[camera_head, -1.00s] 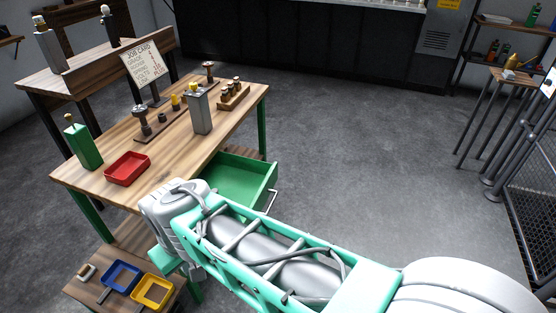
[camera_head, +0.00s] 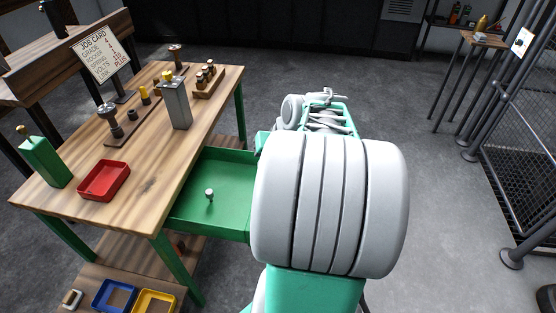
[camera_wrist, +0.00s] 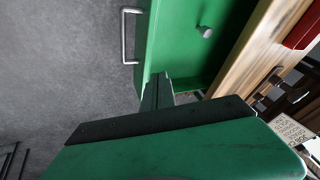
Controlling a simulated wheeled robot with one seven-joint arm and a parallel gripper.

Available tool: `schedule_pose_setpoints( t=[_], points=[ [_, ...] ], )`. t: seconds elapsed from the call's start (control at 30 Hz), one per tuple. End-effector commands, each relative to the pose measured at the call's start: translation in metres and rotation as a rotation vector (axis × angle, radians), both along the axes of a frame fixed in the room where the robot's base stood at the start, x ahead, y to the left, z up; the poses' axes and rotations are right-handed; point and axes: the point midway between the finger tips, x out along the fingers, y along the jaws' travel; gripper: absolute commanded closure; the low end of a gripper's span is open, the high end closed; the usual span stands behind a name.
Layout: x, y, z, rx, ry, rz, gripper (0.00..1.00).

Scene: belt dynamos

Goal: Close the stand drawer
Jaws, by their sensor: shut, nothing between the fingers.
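The stand drawer (camera_head: 219,192) is green and stands pulled out from under the wooden table's right side. A small silver-topped piece (camera_head: 209,194) is inside it. In the wrist view the drawer (camera_wrist: 176,50) shows from above, with its metal bar handle (camera_wrist: 126,35) at left and the small piece (camera_wrist: 205,31) inside. My gripper (camera_wrist: 158,79) is shut and empty, its tips overlapping the drawer's front corner in the picture; I cannot tell if they touch. In the head view my arm covers the drawer's front and handle, and the gripper is not clearly seen.
The wooden table (camera_head: 142,198) carries a red tray (camera_head: 105,180), a green canister (camera_head: 45,161), a grey canister (camera_head: 177,104) and a job card (camera_head: 99,53). Blue (camera_head: 114,297) and yellow (camera_head: 155,302) trays sit low in front. Mesh fencing (camera_head: 525,165) stands at right; open floor lies between.

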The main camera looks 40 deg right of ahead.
Motion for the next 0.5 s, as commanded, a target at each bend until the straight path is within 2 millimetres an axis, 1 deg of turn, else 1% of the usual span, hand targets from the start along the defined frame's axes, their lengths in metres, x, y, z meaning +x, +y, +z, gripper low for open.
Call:
schedule_pose_setpoints(
  t=[0.03,0.1,0.2,0.27,0.33,0.43,0.5],
  points=[
    [-0.011,-0.037,-0.005,0.023,-0.035,-0.078,1.00],
    [-0.023,-0.073,-0.004,0.043,-0.086,-0.146,1.00],
    [-0.037,-0.104,-0.003,0.057,-0.136,-0.209,1.00],
    [-0.041,-0.113,-0.003,0.061,-0.152,-0.226,1.00],
    [-0.041,-0.116,-0.006,0.064,-0.159,-0.232,1.00],
    [-0.033,-0.115,-0.016,0.065,-0.157,-0.228,1.00],
    [-0.025,-0.114,-0.027,0.065,-0.157,-0.228,1.00]
  ],
)
